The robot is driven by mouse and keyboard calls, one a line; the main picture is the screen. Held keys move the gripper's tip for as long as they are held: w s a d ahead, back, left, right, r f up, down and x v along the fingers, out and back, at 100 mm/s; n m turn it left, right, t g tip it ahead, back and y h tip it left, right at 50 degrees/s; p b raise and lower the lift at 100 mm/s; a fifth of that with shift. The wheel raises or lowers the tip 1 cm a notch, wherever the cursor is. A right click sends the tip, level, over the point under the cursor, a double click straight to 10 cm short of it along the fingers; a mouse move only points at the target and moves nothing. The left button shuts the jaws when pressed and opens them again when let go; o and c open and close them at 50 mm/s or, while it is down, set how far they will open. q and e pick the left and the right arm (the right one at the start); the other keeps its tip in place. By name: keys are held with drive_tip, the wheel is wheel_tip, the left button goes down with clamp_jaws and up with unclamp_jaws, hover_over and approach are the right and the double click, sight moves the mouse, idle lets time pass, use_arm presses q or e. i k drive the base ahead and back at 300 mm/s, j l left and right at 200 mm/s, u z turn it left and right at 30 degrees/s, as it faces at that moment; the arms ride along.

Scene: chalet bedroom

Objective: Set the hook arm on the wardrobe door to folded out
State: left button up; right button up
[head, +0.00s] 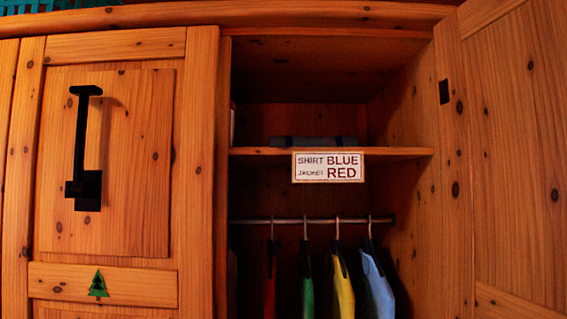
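The black hook arm (80,140) is on the closed left wardrobe door (140,215). It rises upright from a small dark mount (88,190) low on the door's upper panel. A short crosspiece caps its top end. A shadow falls on the wood to its right. From this straight-on view I cannot tell how far the arm stands off the panel. Neither of my grippers is in view.
The right door (510,150) stands open at the right edge. Inside are a shelf (262,153) with a label reading SHIRT BLUE, JACKET RED (328,167), and a rail (290,221) with several hung garments. A green tree emblem (98,285) sits below the hook.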

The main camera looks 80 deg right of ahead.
sight(84, 92)
drive_tip(key=z, duration=2.85)
drive_tip(key=k+j+z, duration=0.15)
drive_tip(key=j+z, duration=0.15)
drive_tip(key=k+j, duration=0.1)
drive_tip(key=j, duration=0.4)
drive_tip(key=k+j, duration=0.1)
drive_tip(key=j, duration=0.45)
